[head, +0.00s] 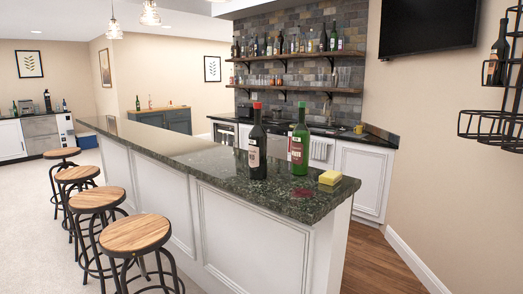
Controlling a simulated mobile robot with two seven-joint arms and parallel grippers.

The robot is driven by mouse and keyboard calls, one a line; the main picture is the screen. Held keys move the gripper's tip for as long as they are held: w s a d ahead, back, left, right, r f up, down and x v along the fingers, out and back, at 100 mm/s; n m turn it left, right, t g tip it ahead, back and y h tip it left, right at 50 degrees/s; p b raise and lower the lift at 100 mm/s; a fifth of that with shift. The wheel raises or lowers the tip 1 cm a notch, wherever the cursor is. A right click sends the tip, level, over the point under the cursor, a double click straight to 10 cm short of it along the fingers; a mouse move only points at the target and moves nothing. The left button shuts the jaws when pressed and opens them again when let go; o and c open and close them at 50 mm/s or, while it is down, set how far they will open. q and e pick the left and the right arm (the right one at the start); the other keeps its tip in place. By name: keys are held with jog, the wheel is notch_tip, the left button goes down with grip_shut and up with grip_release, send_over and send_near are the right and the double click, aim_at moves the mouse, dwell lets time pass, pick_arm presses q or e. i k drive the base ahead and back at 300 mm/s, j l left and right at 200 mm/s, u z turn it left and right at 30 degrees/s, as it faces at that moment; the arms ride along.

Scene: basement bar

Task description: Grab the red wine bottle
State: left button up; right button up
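Two bottles stand upright near the right end of the dark stone bar counter (190,155). One is a dark bottle (257,140) with a red cap and a pale label. I cannot read the labels well enough to tell which one is the red wine. Neither gripper is in view.
A yellow sponge (330,178) and a dark red stain (302,193) are at the counter's right end. Several stools (135,234) line its left side. A black wire rack (490,125) hangs on the right wall. Wooden floor (375,262) at right is clear.

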aim_at(257, 136)
jog(key=i+l+u, duration=0.1)
jog(key=l, duration=0.2)
jog(key=i+l, duration=0.25)
jog(key=i+l+u, duration=0.15)
jog(key=l, duration=0.3)
jog(key=i+l+u, duration=0.1)
jog(key=l, duration=0.25)
jog(key=i+l, duration=0.15)
jog(key=l, duration=0.2)
jog(key=i+l+u, duration=0.15)
jog(key=l, duration=0.2)
